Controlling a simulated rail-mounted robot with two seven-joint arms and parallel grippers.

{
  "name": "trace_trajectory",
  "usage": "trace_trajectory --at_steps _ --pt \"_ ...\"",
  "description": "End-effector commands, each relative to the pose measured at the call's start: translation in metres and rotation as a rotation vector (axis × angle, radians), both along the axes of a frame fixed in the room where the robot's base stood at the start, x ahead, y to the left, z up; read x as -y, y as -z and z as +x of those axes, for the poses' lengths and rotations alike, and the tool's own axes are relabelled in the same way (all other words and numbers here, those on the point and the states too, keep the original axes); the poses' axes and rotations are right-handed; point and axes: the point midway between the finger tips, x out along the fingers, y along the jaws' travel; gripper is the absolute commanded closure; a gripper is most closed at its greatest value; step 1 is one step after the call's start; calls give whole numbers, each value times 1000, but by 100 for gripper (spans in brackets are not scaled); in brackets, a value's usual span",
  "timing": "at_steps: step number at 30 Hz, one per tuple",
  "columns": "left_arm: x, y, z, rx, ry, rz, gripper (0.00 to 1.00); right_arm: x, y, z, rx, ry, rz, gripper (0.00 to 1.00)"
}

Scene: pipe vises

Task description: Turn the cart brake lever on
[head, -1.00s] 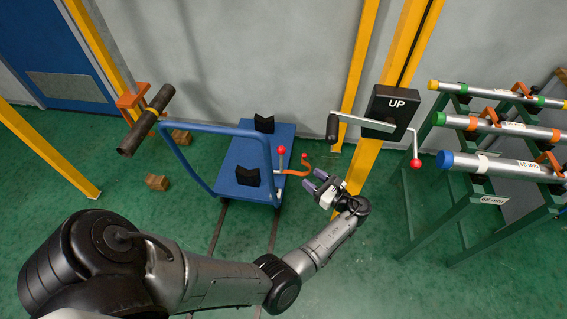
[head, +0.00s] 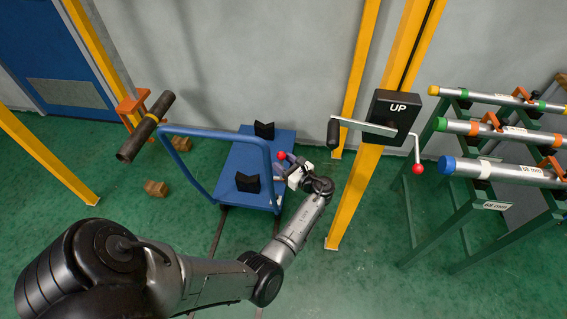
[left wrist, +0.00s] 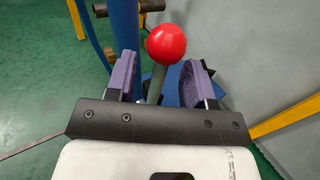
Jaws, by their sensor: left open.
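The blue cart (head: 236,169) stands on the green floor in the middle of the head view. Its brake lever, a grey rod with a red ball knob (head: 281,155), rises at the cart's right side. My left gripper (head: 286,169) is at this lever. In the left wrist view the red knob (left wrist: 166,44) and grey rod (left wrist: 155,84) show between the two open purple-padded fingers (left wrist: 160,77), with gaps on both sides. The cart's lower mount and the orange hooked piece are largely hidden by the gripper. My right gripper is not in view.
A green pipe rack (head: 410,205) stands at right. Wooden blocks (head: 156,188) lie left of the cart.

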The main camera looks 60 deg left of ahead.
Motion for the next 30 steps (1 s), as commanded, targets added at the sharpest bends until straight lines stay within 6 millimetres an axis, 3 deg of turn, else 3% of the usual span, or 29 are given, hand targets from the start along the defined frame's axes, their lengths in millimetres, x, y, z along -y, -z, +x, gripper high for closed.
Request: trace_trajectory --at_steps 11,25,30 --pt "-3 0 -1 1 0 0 53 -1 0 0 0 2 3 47" --pt "-3 -1 0 2 0 2 98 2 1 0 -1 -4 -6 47" --pt "-3 -3 0 3 0 4 100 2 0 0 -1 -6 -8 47"
